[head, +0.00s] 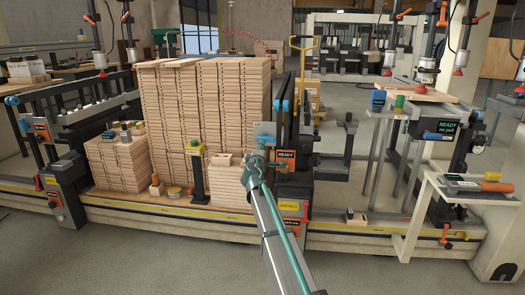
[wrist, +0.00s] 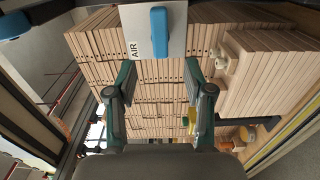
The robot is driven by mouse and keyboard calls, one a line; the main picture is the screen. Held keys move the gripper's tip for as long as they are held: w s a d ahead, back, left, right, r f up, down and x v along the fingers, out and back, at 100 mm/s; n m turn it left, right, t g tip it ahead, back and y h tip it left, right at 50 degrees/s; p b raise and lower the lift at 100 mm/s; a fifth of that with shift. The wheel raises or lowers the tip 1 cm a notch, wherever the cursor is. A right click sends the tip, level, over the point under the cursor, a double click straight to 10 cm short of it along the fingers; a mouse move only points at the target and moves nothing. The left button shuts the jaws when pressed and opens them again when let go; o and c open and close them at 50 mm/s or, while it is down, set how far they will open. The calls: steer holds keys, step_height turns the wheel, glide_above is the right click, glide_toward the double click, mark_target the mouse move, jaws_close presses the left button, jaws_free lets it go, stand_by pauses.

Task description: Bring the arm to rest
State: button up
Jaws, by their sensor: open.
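My gripper (wrist: 160,74) is open and empty in the wrist view, with one dark green finger on each side. Between and beyond its fingertips are a white plate marked AIR with a blue lever (wrist: 158,32) and stacked boards. The lever lies along the plate and no finger touches it in this view. In the head view my arm reaches up from the bottom, and my gripper (head: 256,162) is just below the grey-blue air plate (head: 264,129), in front of the short board stack. The fingers are too small there to judge.
Tall board stacks (head: 160,120) stand behind and left of my gripper. A yellow-topped post (head: 196,165) is to the left. A white side table (head: 470,188) is at far right. The front floor is clear.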

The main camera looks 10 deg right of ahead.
steer(key=s+d+f+m+g+h, duration=0.2)
steer(key=s+d+f+m+g, duration=0.25)
steer(key=s+f, duration=0.45)
steer(key=s+d+f+m+g+h, duration=0.1)
steer(key=s+d+f+m+g, duration=0.45)
steer(key=f, duration=0.65)
steer(key=s+a+f+m+g+y, duration=0.1)
steer(key=s+f+g, duration=0.2)
steer(key=s+f, duration=0.55)
steer(key=s+a+f+m+g+y, duration=0.1)
steer(key=s+f+g, duration=0.35)
steer(key=s, duration=0.65)
steer(key=s+a+f+m+g+y, duration=0.1)
steer(key=s+f+g, duration=0.2)
steer(key=s+f, duration=0.55)
steer(key=s+a+f+m+g+y, duration=0.1)
steer(key=s+a+f+g+y, duration=0.15)
steer(key=s, duration=0.85)
steer(key=s+a+f+g+y, duration=0.1)
steer(key=s+g, duration=0.2)
steer(key=s, duration=0.8)
steer(key=s+a+f+m+g+y, duration=0.1)
steer(key=s+f+g, duration=0.15)
steer(key=s, duration=0.95)
steer(key=s+r+t+p, duration=0.3)
steer(key=r+p, duration=1.3)
steer(key=p, duration=1.7)
steer(key=shift+s+a+r+t+p, duration=0.15)
steer(key=shift+r+t+p, duration=0.2)
steer(key=shift+t, duration=0.3)
